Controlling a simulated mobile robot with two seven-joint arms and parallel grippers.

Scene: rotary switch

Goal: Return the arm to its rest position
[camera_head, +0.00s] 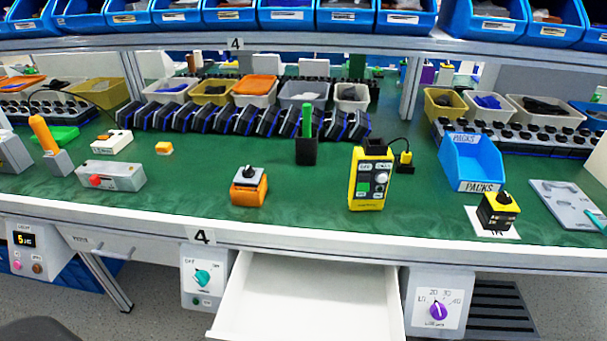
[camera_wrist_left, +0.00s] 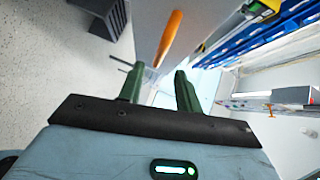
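My left gripper (camera_wrist_left: 160,70) shows in the left wrist view with its two green fingers apart. Nothing is held between them. An orange handle (camera_wrist_left: 169,37) shows beyond the fingertips; how far away it is cannot be told. Neither gripper shows in the head view. Rotary switches there include an orange box with a grey-and-black knob (camera_head: 249,185) and a yellow-and-black switch (camera_head: 498,211) on the green bench. A teal knob (camera_head: 203,277) and a purple knob (camera_head: 438,310) sit on panels below the bench edge.
An open white drawer (camera_head: 310,295) juts out under the bench. The green bench top (camera_head: 310,215) also carries a yellow handheld device (camera_head: 370,180), a blue bin (camera_head: 472,162), a grey box with a red button (camera_head: 111,176) and an orange lever (camera_head: 44,134). Bins line the shelf above.

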